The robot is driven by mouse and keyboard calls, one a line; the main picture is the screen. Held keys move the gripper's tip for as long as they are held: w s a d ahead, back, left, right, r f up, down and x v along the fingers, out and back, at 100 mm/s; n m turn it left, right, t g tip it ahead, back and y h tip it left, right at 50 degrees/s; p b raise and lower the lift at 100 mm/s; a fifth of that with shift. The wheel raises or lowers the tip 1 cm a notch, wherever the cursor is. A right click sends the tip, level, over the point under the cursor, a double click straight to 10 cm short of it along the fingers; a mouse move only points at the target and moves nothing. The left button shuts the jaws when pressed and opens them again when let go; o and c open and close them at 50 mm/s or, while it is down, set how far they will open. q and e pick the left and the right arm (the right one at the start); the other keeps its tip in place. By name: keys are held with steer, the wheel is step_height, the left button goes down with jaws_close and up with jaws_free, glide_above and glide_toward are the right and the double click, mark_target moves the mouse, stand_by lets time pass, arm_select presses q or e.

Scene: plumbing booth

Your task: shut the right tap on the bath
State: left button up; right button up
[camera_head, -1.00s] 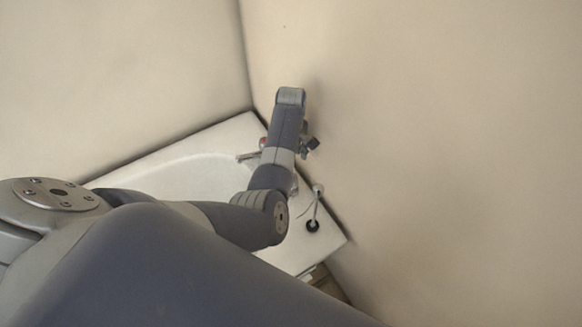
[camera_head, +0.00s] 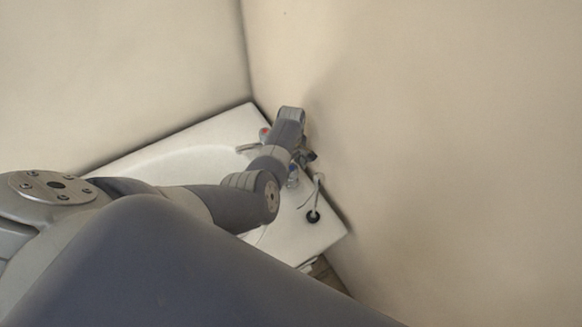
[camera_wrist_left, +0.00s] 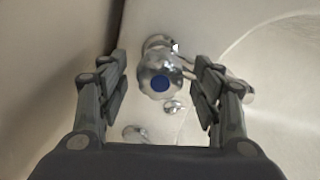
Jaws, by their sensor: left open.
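The chrome tap with a blue cap (camera_wrist_left: 158,76) shows in the left wrist view, between the two fingers of my left gripper (camera_wrist_left: 160,66). The fingers are apart on either side of it, and I see gaps between them and the knob. In the head view a bit of this tap (camera_head: 293,172) shows beside my left arm, low over the bath's end (camera_head: 290,232). My left gripper (camera_head: 304,156) there is mostly hidden by its own wrist. A red-marked tap (camera_head: 264,133) shows farther back, partly covered. My right gripper is not in view.
The chrome spout (camera_head: 246,148) points left over the basin. A thin stand with a round black base (camera_head: 313,216) is on the rim to the right. The beige wall (camera_head: 430,170) rises close to the right of my gripper.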

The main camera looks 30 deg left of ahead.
arm_select(q)
steer(key=shift+c, duration=1.4)
steer(key=c, duration=0.8)
steer(key=shift+r+m, duration=0.1)
steer(key=shift+m, duration=0.5)
steer(key=m+p, duration=0.1)
steer(key=m, duration=0.3)
steer(key=shift+p, duration=0.35)
steer(key=m, duration=0.2)
steer(key=shift+d+m, duration=0.1)
steer(key=shift+m, duration=0.3)
steer(key=m+p, duration=0.1)
steer(key=m, duration=0.1)
steer(key=shift+m, duration=0.3)
steer(key=m, duration=1.1)
steer(key=shift+d+m, duration=0.1)
steer(key=shift+m, duration=0.2)
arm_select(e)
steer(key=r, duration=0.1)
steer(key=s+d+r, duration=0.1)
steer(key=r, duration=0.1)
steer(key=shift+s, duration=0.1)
